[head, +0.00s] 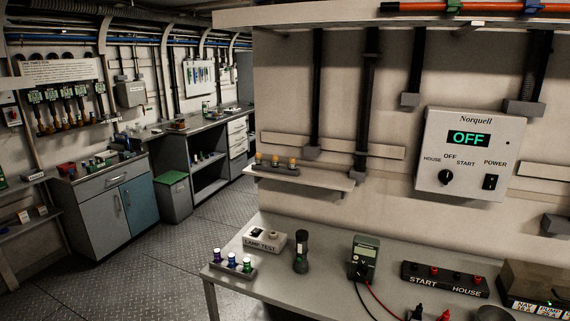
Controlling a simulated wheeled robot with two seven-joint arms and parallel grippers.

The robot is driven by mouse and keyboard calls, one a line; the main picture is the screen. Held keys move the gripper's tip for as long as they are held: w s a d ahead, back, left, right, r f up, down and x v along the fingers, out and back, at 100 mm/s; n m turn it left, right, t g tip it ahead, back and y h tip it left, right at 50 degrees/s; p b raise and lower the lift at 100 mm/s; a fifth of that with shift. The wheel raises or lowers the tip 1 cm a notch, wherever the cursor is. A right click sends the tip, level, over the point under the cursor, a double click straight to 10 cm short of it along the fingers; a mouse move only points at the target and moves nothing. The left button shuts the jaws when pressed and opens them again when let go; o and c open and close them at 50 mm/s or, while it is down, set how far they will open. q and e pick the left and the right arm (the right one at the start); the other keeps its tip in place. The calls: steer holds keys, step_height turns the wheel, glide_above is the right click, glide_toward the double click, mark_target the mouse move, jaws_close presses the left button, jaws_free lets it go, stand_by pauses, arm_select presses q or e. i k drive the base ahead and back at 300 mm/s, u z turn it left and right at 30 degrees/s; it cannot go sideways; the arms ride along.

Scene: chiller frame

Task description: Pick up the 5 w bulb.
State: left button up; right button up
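No label reading 5 W can be made out, so I cannot tell which bulb is the 5 W one. A small dark rack (233,270) at the left end of the workbench holds three small bulbs with coloured parts: a purple one (217,255), a blue one (232,260) and a green one (247,265). A second rack (277,168) on the wall shelf holds three amber-topped pieces (276,161), perhaps bulbs too. Neither of my grippers shows in the head view.
The workbench (290,284) carries a lamp test box (265,240), a dark upright torch-like object (301,252), a green meter (363,258) with red and black leads, and a START/HOUSE terminal block (445,279). A control panel (469,154) reading OFF hangs above. Open floor lies left.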

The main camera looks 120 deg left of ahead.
mark_target(292, 162)
steer(key=k, duration=1.75)
steer(key=u, duration=3.2)
